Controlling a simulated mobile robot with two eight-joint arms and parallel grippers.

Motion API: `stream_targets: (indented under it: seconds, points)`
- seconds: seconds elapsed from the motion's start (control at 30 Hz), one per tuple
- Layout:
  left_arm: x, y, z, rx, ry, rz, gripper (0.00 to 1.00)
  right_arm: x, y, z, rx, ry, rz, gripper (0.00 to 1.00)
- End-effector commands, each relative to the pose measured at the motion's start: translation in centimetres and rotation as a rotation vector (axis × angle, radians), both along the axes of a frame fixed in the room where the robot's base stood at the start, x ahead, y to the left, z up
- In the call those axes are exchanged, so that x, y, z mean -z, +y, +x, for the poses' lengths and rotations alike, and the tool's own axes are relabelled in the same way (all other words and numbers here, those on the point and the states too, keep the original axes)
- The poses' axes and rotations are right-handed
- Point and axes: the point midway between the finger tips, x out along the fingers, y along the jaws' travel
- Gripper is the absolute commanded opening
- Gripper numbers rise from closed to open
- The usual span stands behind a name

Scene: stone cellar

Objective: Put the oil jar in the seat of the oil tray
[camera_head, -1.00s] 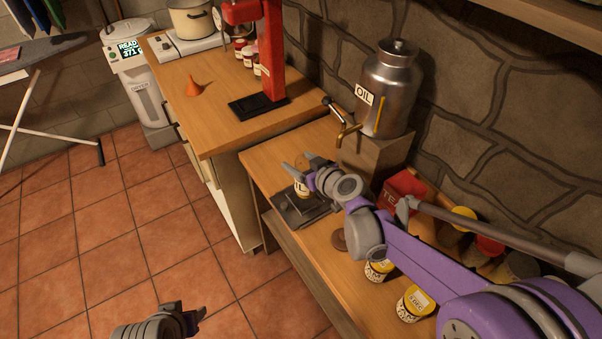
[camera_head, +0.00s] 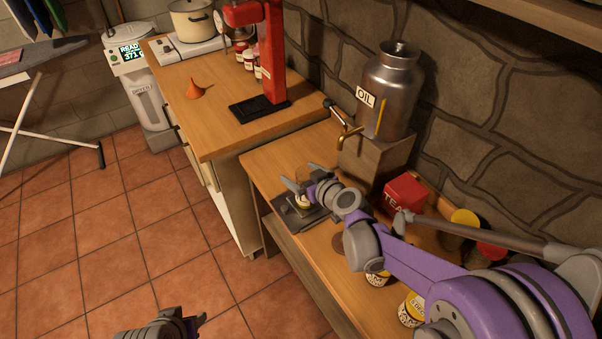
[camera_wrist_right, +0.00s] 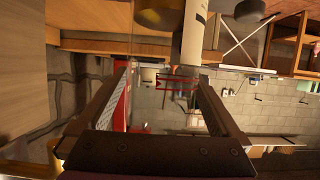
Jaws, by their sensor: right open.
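The oil jar (camera_head: 302,202) is a small clear jar with a pale label, at the dark oil tray (camera_head: 322,212) on the lower wooden bench. The gripper hides part of both, so I cannot tell whether the jar sits fully in the seat. My right gripper (camera_head: 303,181) is open, with its fingers around or just above the jar. In the right wrist view the open jaws (camera_wrist_right: 165,85) stand wide apart, with only a faint glassy outline between them. My left gripper (camera_head: 197,319) is low over the floor; its finger gap is unclear.
A metal oil can (camera_head: 392,95) with a brass tap (camera_head: 347,137) stands on a wooden block behind the tray. A red press (camera_head: 272,50) stands on the higher counter.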

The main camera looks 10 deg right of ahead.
Motion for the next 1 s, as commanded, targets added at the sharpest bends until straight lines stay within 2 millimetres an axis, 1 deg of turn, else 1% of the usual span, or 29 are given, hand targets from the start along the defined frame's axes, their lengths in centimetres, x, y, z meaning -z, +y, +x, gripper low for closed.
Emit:
stream_targets:
  seconds: [0.07, 0.17, 0.27, 0.5, 0.6, 0.7, 0.83, 1.0]
  points:
    - [-0.3, 0.0, 0.0, 0.000, -0.001, 0.000, 0.50, -0.4, 0.0, 0.0, 0.000, 0.000, 0.000, 1.00]
    - [-0.3, 0.0, 0.1, 0.000, -0.001, 0.000, 0.50, -0.7, -0.4, -0.8, 0.002, 0.000, -0.001, 1.00]
    - [-0.5, 0.0, 0.1, 0.000, -0.002, 0.000, 0.50, -1.4, -0.9, -2.3, 0.003, 0.000, 0.000, 1.00]
    - [-1.1, 0.0, 0.2, 0.000, -0.004, 0.000, 0.50, -3.4, -2.5, -6.7, 0.003, 0.000, 0.000, 1.00]
    - [-1.4, 0.0, 0.3, 0.000, -0.005, 0.000, 0.50, -4.0, -3.0, -8.2, 0.003, 0.000, 0.000, 1.00]
    - [-1.6, 0.0, 0.3, 0.000, -0.006, 0.000, 0.50, -4.5, -3.5, -9.3, 0.003, 0.000, 0.000, 1.00]
    - [-1.7, 0.0, 0.3, 0.000, -0.007, 0.000, 0.50, -4.8, -3.7, -10.2, 0.001, 0.000, 0.000, 1.00]
    - [-1.8, 0.0, 0.3, 0.000, -0.007, 0.000, 0.50, -4.9, -3.8, -10.5, 0.000, 0.000, 0.000, 1.00]
